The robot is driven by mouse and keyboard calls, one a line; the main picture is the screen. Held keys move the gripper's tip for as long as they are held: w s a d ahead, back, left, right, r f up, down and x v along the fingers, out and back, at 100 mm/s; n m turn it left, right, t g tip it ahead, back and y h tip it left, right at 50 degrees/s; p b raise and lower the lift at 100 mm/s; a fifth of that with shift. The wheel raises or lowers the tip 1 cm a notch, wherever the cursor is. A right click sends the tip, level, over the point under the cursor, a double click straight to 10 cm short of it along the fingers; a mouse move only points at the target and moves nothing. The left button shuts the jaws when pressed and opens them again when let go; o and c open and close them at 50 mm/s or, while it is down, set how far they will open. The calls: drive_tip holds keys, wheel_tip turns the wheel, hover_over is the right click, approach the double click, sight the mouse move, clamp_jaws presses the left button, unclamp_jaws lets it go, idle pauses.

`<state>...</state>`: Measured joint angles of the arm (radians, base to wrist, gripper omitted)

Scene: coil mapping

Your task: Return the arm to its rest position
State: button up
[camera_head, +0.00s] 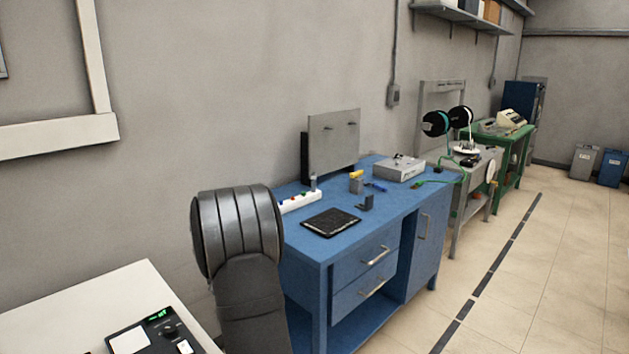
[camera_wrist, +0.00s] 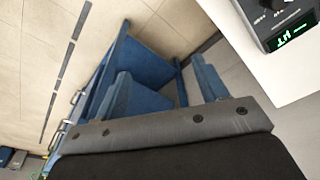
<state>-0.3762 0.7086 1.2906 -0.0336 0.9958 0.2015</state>
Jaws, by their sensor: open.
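My arm (camera_head: 238,245) shows in the head view as a thick dark grey link with a rounded, ribbed top. It stands in front of the left end of the blue workbench (camera_head: 310,248). My gripper is hidden in the head view. In the wrist view my gripper (camera_wrist: 161,66) shows a grey bolted bar with two blue fingers beyond it. The fingers stand apart and nothing is between them. The workbench's blue frame and the floor are behind them.
A white table (camera_head: 95,300) with a black device (camera_head: 155,335) is at the lower left; the device also shows in the wrist view (camera_wrist: 275,20). A black tray (camera_head: 331,222), a grey box (camera_head: 399,168) and small parts lie on the workbench. Tiled floor (camera_head: 540,270) is clear at right.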

drive_tip(key=d+m, duration=0.4)
drive_tip(key=d, duration=1.2)
drive_tip(key=s+d+f, duration=0.5)
drive_tip(key=d+f, duration=0.1)
drive_tip(key=f, duration=0.2)
drive_tip(key=shift+s+d+h, duration=0.15)
drive_tip(key=shift+s+h, duration=0.05)
drive_tip(key=shift+h, duration=0.1)
drive_tip(key=shift+f, duration=0.1)
